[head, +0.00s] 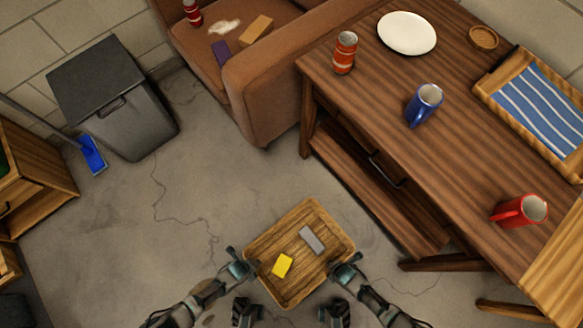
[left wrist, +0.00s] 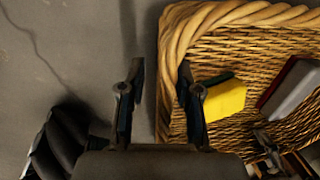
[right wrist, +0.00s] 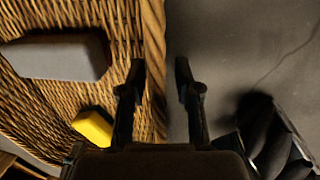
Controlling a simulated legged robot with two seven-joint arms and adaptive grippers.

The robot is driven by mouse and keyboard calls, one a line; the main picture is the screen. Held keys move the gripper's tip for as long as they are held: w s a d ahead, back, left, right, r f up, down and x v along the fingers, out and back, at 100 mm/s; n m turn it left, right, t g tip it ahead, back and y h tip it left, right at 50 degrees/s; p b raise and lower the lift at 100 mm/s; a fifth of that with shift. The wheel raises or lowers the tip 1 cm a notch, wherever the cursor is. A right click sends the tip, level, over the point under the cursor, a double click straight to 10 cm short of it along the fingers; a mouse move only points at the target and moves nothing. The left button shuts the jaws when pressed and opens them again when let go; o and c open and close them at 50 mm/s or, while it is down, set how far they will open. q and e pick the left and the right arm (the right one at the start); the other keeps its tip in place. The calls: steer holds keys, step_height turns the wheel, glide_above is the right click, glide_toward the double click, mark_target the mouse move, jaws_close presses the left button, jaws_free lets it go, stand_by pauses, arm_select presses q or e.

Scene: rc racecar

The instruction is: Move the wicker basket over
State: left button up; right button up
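The wicker basket (head: 262,240) is a shallow brown tray-like basket low in the middle of the head view, seemingly on the floor. It holds a yellow block (head: 282,265) and a grey block (head: 312,240). My left gripper (head: 241,268) is at its left side. In the left wrist view, its open fingers (left wrist: 160,75) stand on either side of the woven rim (left wrist: 168,60), with a gap showing. My right gripper (head: 345,268) is at the right side. In the right wrist view, its fingers (right wrist: 160,70) are also apart, with the rim (right wrist: 153,40) between them.
A wooden table (head: 390,100) stands at the right with a blue mug (head: 425,104), red mug (head: 520,210), can (head: 344,52) and plate (head: 407,33). A brown armchair (head: 270,95) and a dark bin (head: 115,100) stand behind. Floor left of the basket is clear.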

arm_select(q)
steer(key=shift+a+r, duration=0.1)
arm_select(e)
steer(key=shift+d, duration=0.1)
steer(key=shift+s+r, duration=0.1)
steer(key=shift+r, duration=0.35)
arm_select(q)
step_height(320, 180, up, 11)
steer(key=s+a, duration=0.1)
steer(key=shift+s+a+r, duration=0.2)
steer(key=shift+a, duration=0.05)
arm_select(e)
step_height(320, 180, up, 11)
steer(key=s, duration=0.1)
steer(key=shift+s+d, duration=0.25)
steer(key=shift+d, duration=0.2)
steer(key=shift+f, duration=0.1)
arm_select(q)
steer(key=shift+s, duration=0.1)
arm_select(e)
steer(key=shift+s, duration=0.1)
